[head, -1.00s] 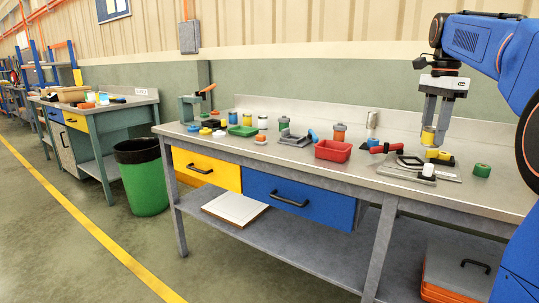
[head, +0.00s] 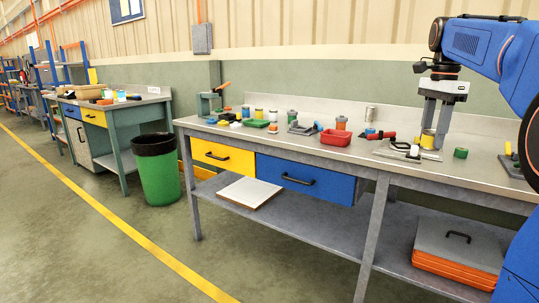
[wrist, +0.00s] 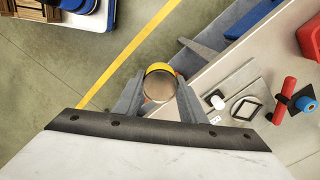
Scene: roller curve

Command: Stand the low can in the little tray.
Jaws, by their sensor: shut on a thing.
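My gripper (head: 430,133) is shut on a low yellow can (head: 428,139) with a grey metal top. The can also shows between the two fingers in the wrist view (wrist: 160,84), its yellow side partly visible. In the head view it is upright, in front of the bench's right part; the gap beneath it is hard to judge. A small red tray (head: 335,140) stands on the bench left of my gripper. A flat green tray (head: 254,123) lies farther left. I cannot tell which is the little tray.
Flat grey fixtures (head: 397,151), a red-handled tool (head: 381,135) and a green cylinder (head: 460,153) lie near my gripper. Several small cans and blocks stand farther left on the bench (head: 480,165). A green bin (head: 158,170) stands on the floor.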

